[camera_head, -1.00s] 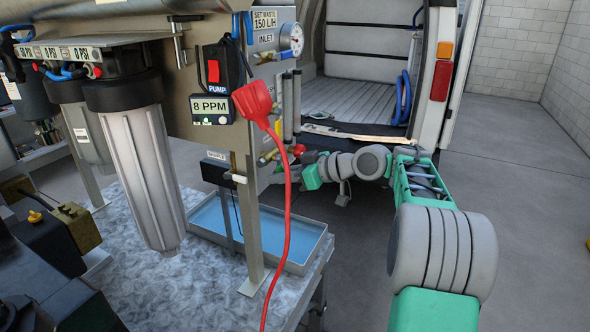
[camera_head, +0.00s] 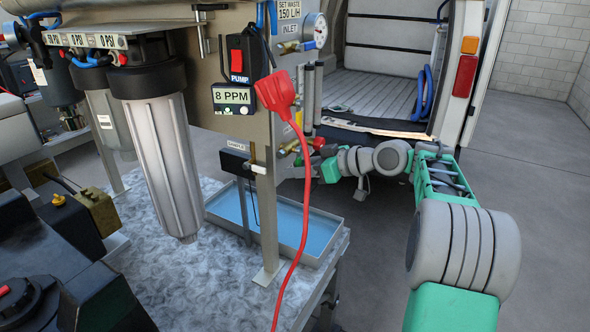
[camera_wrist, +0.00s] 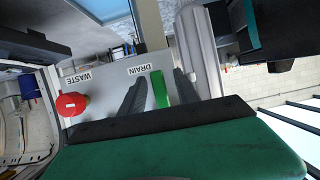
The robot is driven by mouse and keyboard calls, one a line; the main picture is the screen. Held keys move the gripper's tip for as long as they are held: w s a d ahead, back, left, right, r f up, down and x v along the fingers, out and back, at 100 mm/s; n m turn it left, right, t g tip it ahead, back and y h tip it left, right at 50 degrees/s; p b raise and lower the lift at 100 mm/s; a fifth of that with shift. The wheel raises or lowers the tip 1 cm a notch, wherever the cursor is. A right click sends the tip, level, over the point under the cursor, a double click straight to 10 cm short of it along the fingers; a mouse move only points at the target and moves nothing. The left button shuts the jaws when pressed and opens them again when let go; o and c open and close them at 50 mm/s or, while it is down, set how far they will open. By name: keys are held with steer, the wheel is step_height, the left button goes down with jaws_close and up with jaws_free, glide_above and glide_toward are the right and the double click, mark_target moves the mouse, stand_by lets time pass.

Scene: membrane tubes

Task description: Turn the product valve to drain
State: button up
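A green valve handle (camera_wrist: 160,89) shows in the wrist view beside an upside-down DRAIN label (camera_wrist: 131,69) on a grey panel. No PRODUCT label is readable. My gripper (camera_wrist: 160,78) is open, with one dark finger on each side of the green handle. I cannot tell whether either finger touches it. A red knob (camera_wrist: 72,103) sits left of the fingers, under a WASTE label (camera_wrist: 76,77).
A red plug and cord (camera_head: 297,190) hang in front of the panel. A blue-lined tray (camera_head: 334,222) lies below on the bench. A white filter housing (camera_head: 165,160) hangs at left. An open van (camera_head: 390,70) stands behind; the floor at right is clear.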

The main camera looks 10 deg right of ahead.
steer(key=v, duration=0.7)
steer(key=shift+s+d, duration=0.2)
steer(key=shift+d, duration=0.15)
